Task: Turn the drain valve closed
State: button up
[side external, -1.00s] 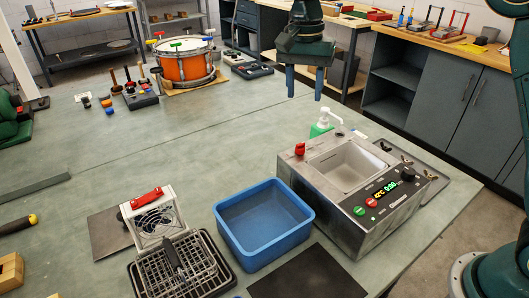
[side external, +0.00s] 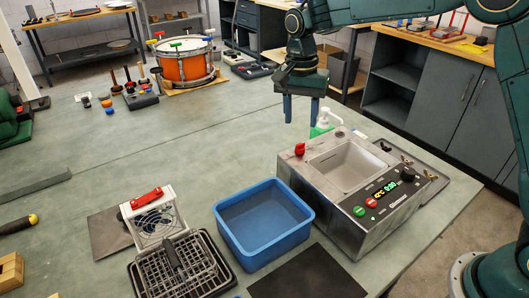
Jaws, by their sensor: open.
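The drain valve appears to be the red handle (side external: 299,149) on the left rear corner of the steel ultrasonic-type tank unit (side external: 335,225). Its exact angle is too small to tell. My gripper (side external: 301,120) points down with its two blue fingers apart and nothing between them. In the picture it hangs just above the red handle, apart from it. The gap in depth is hard to judge from this one view.
A green soap bottle with a white pump (side external: 322,122) stands behind the tank, close to my gripper. A blue bin (side external: 262,222) sits left of the tank, and a wire basket (side external: 180,265) is further left. An orange drum (side external: 186,66) stands at the back. The bench middle is clear.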

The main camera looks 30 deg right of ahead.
aim_at(300, 147)
notch_tip(300, 147, down, 8)
jog(key=shift+s+d+r, duration=0.15)
jog(key=shift+r, duration=0.05)
dwell(0.3)
grip_shut()
